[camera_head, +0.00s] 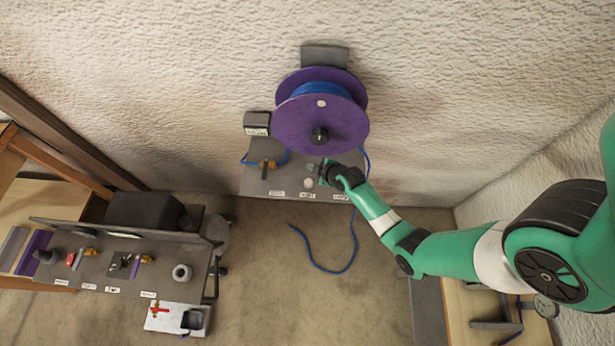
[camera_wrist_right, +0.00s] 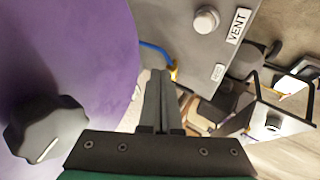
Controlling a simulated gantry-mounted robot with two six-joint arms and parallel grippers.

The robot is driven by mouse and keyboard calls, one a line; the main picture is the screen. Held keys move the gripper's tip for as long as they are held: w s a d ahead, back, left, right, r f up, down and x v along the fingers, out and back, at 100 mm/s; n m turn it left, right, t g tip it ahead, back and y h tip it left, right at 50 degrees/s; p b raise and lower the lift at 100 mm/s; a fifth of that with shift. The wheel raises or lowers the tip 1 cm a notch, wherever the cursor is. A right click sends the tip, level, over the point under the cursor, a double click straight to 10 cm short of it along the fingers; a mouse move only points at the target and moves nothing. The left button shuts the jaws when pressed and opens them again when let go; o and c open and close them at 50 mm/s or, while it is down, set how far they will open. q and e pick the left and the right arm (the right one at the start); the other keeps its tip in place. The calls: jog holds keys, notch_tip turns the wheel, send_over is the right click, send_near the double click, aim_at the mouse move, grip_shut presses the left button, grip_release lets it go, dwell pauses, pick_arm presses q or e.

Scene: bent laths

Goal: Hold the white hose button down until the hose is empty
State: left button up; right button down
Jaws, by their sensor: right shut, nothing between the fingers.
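A purple reel (camera_head: 318,122) with blue hose (camera_head: 322,89) wound on it is mounted on the wall above a grey panel (camera_head: 256,187). The hose hangs down and curls on the floor. My right gripper (camera_head: 324,176) is at the right part of this panel, partly covering it. In the right wrist view my right gripper (camera_wrist_right: 158,92) is shut and empty. A round whitish button (camera_wrist_right: 206,18) stands on the grey panel beside a VENT label (camera_wrist_right: 238,25), apart from the fingertips in the picture. I cannot tell whether the fingertips touch anything. My left gripper is not in view.
A black knob (camera_wrist_right: 46,130) sticks out from the reel's face. A brass valve (camera_head: 266,163) sits on the panel. A grey bench (camera_head: 60,268) with several fittings is at the lower left.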

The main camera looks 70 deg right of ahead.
aim_at(311, 183)
jog(key=shift+f, duration=0.2)
notch_tip(311, 183, down, 8)
jog(key=b, duration=0.8)
jog(key=shift+f, duration=0.25)
jog(key=shift+f, duration=0.1)
dwell(1.4)
jog(key=shift+f+b, duration=0.35)
jog(key=shift+b, duration=0.2)
jog(key=shift+f+b, duration=0.45)
jog(key=shift+f, duration=0.05)
dwell(0.4)
jog(key=shift+r, duration=0.1)
dwell(2.7)
jog(key=shift+r+p, duration=0.85)
jog(key=shift+p, duration=0.1)
